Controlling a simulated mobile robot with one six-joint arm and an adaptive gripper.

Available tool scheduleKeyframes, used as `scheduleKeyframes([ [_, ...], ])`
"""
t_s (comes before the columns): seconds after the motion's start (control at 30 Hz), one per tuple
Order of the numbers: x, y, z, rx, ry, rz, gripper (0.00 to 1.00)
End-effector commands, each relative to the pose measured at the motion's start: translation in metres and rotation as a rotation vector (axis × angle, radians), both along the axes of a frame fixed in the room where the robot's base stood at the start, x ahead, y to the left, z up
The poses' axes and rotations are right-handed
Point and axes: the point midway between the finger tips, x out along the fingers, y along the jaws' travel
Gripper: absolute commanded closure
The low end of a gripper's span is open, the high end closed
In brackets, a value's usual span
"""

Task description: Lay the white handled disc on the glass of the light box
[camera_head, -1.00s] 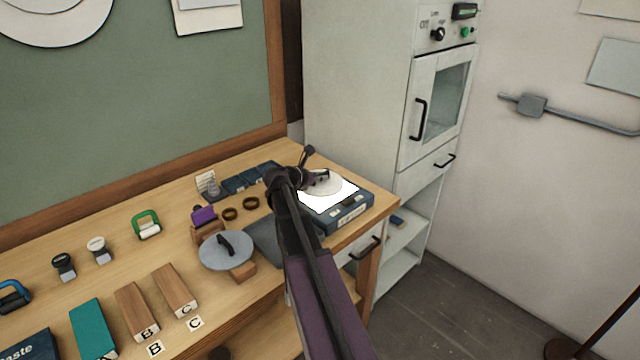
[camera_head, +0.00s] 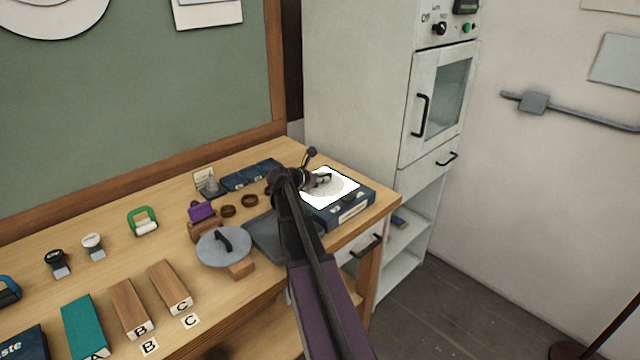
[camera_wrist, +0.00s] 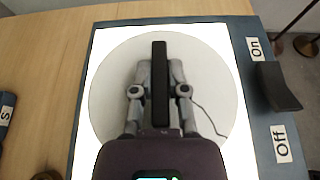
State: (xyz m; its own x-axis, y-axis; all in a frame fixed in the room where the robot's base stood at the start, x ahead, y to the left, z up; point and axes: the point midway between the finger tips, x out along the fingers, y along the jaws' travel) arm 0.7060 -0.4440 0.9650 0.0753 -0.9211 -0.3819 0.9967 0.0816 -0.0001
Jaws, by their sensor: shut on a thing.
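The white handled disc (camera_wrist: 105,85) lies over the bright glass (camera_wrist: 238,150) of the light box (camera_wrist: 265,140) in the wrist view, with a lit margin showing around it. Its dark bar handle (camera_wrist: 160,70) stands up between my fingers. My gripper (camera_wrist: 160,92) is shut on that handle. In the head view the disc (camera_head: 330,187) shows on the lit light box (camera_head: 352,208) at the table's right end, with my arm partly in front. Whether the disc rests fully on the glass or sits just above it, I cannot tell.
A grey handled disc (camera_head: 222,248) rests on a wooden block left of my arm. A dark flat pad (camera_head: 262,232) lies beside the light box. A switch (camera_wrist: 277,86) sits between On and Off labels. A tall cabinet (camera_head: 355,90) stands behind.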

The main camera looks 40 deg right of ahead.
Motion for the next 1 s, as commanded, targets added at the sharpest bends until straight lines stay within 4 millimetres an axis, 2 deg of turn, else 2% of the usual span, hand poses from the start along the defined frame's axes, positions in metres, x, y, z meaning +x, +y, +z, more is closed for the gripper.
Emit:
scheduleKeyframes([
  [0.43,-0.0001,-0.0002,-0.0035,-0.001,0.0,0.0,1.0],
  [0.47,-0.0001,-0.0001,-0.0035,0.0,0.0,0.0,0.78],
  [0.57,-0.0001,-0.0001,-0.0025,0.0,0.0,0.0,0.48],
  [1.0,0.0,0.0001,-0.0017,0.0,0.0,0.0,0.46],
])
